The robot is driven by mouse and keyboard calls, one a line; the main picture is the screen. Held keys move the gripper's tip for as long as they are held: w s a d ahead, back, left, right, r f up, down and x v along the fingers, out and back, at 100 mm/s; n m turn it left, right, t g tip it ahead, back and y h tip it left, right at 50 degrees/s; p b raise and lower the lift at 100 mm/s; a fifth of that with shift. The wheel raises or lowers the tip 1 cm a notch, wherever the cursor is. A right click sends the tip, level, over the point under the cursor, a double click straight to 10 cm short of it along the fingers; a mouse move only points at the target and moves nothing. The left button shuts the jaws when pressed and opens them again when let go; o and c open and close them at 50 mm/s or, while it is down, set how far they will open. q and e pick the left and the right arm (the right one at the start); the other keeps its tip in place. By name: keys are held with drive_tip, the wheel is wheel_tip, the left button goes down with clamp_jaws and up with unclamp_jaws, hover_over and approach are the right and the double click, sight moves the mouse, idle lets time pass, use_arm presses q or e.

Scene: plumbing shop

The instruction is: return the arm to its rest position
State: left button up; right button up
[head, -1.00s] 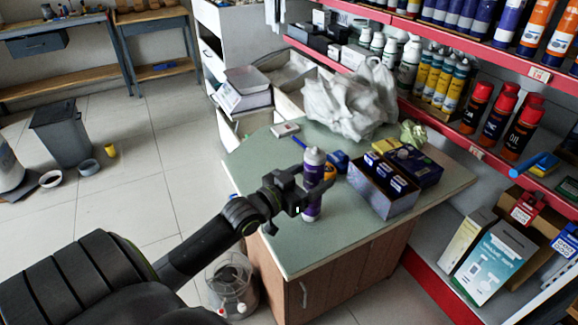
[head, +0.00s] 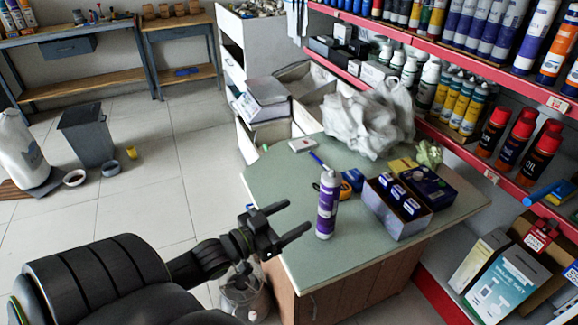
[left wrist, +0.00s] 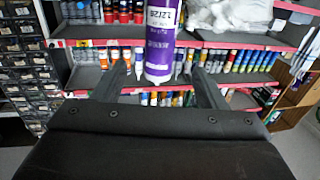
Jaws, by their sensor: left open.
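My left gripper (head: 290,222) is open and empty, level with the left edge of the green counter (head: 272,190) in the head view. Its fingers point toward a purple and white tube (head: 327,204) that stands upright on the counter, a little apart from the fingertips. In the left wrist view the same tube (left wrist: 160,50) shows upright ahead of the two spread fingers (left wrist: 163,84), its top cut off by the frame. My left arm comes in from the lower left. My right gripper is not in view.
An open box (head: 398,226) with blue and white packs stands right of the tube, by a dark box (head: 437,188). A crumpled white bag (head: 368,120) lies behind. Red-edged shelves (head: 470,140) with bottles line the right. Open floor (head: 150,210) lies left.

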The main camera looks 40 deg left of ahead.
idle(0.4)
use_arm(q)
drive_tip(key=s+d+f+n+g+y, duration=0.1)
drive_tip(key=s+d+f+g+y, duration=0.2)
drive_tip(key=s+f+g, duration=0.5)
drive_tip(key=s+d+f+n+g+y, duration=0.2)
drive_tip(key=s+f+g, duration=0.35)
drive_tip(key=s, duration=0.45)
wheel_tip(320, 180, down, 23)
drive_tip(key=a+g+p, duration=0.1)
drive_tip(key=a+g, duration=0.1)
drive_tip(key=s+d+f+p, duration=0.1)
drive_tip(key=s+f, duration=1.3)
drive_tip(key=s, duration=0.1)
drive_tip(key=shift+s+d+f+g+h, duration=0.15)
drive_tip(key=shift+s+d+g+h, duration=0.05)
drive_tip(key=shift+d+g+h, duration=0.2)
